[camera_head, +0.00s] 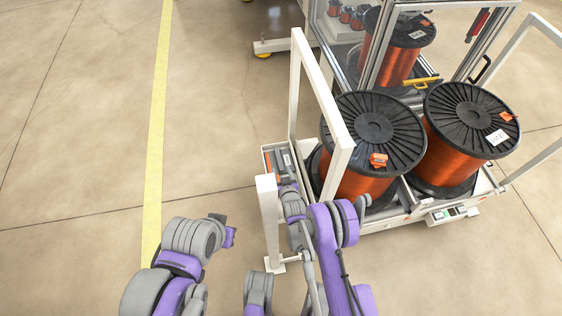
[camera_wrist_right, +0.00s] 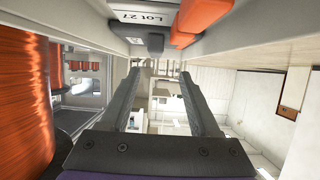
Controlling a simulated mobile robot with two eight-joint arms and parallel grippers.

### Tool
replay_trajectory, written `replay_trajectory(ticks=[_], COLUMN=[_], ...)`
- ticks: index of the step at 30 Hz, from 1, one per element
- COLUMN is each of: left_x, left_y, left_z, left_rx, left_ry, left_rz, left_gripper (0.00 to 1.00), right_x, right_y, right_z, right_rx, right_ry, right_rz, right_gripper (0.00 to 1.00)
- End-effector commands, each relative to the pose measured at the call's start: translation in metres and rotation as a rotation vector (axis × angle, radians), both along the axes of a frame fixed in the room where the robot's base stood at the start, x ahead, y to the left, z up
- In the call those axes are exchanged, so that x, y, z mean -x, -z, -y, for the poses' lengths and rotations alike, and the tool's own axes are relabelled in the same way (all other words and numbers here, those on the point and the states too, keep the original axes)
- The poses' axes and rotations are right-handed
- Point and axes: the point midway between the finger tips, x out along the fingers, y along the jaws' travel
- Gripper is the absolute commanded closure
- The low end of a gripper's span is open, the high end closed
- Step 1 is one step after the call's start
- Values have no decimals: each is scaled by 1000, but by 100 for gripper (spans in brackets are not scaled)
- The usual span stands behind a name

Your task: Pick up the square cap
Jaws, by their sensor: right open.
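I cannot tell for sure which piece is the square cap. In the right wrist view, a dark grey blocky piece (camera_wrist_right: 150,43) and orange blocky pieces (camera_wrist_right: 203,16) show at the top edge, by a white "LOT 27" label (camera_wrist_right: 142,17). In the head view, small orange and grey pieces sit at the left end of the cart. My right gripper (camera_wrist_right: 158,76) is open, with nothing between its fingers, close to these pieces; in the head view its arm mostly hides it. My left gripper (camera_head: 224,228) is partly seen at the lower left, over bare floor; its jaws are unclear.
Two large copper wire spools (camera_head: 374,188) (camera_head: 462,186) with black flanges stand on the white cart. The white upright frame (camera_head: 341,150) rises close to my right arm. Another spool (camera_head: 392,62) is inside the glazed machine behind. The floor at left is clear, with a yellow line (camera_head: 157,110).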

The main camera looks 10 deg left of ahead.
Motion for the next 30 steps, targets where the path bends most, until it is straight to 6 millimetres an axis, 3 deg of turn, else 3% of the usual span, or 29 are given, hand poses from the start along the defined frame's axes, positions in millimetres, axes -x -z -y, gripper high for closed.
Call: replay_trajectory(ticks=[18,26,30], left_x=[-3,-3,-3], left_y=[21,21,21], left_z=[0,0,0], left_rx=[0,0,0], left_ry=[0,0,0], left_rz=[-6,-6,-6], left_gripper=[100,100,100], right_x=[-63,-66,-66], right_y=[29,29,28], right_z=[-18,-19,-19], right_rx=[0,0,0], right_ry=[0,0,0], right_rz=[-1,-1,-1], right_gripper=[38,38,59])
